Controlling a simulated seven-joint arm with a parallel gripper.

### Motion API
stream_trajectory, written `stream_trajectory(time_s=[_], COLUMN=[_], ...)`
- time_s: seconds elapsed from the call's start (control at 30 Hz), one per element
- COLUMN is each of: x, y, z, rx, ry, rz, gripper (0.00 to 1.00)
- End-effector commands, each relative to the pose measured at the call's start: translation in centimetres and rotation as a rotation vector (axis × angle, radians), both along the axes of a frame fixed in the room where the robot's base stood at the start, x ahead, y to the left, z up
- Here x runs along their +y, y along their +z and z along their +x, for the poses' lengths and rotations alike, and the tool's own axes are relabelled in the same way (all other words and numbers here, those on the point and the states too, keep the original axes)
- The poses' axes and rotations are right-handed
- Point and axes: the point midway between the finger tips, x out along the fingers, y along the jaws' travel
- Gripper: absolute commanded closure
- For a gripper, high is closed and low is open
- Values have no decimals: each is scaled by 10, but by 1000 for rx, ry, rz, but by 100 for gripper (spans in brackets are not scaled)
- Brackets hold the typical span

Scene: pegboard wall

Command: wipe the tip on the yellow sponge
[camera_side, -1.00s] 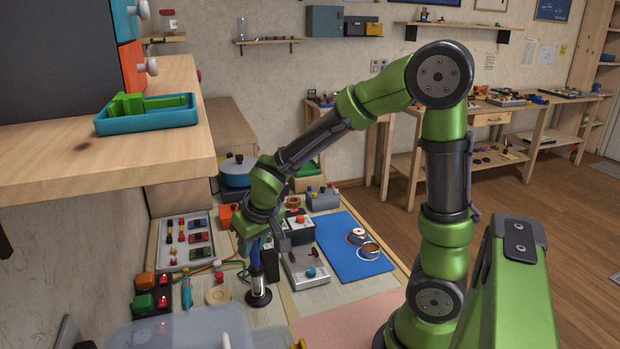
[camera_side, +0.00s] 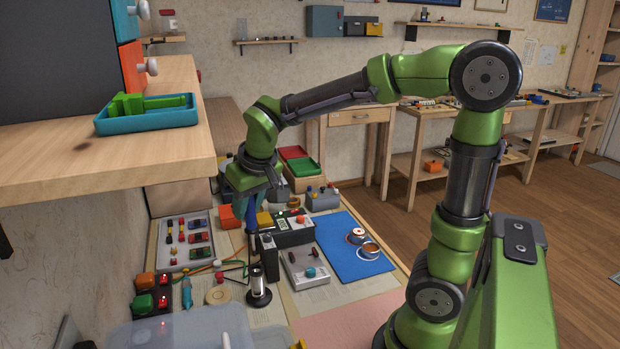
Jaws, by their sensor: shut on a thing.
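My gripper (camera_side: 250,190) is above the far middle of the workbench, pointing down. It is shut on a soldering iron with a blue handle (camera_side: 251,218). The iron hangs roughly upright, and its tip is too small to make out. The yellow sponge (camera_side: 264,219) shows just right of the iron, beside the dark soldering station (camera_side: 292,232). I cannot tell whether the iron touches the sponge. The iron's stand (camera_side: 259,289), a clear tube on a black round base, is nearer the camera and empty.
A grey device with knobs (camera_side: 305,268) and a blue mat with wire spools (camera_side: 342,255) lie to the right. A wooden shelf (camera_side: 110,150) overhangs the left side.

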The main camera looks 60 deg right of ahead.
Motion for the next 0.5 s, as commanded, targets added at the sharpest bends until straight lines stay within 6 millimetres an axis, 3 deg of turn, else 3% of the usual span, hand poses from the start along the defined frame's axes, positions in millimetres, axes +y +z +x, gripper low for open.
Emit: stream_trajectory(time_s=[0.17,0.5], x=[-20,-126], y=[4,15], z=[17,76], rx=[4,10], ry=[-11,-16], rz=[-1,1], gripper=[100,100])
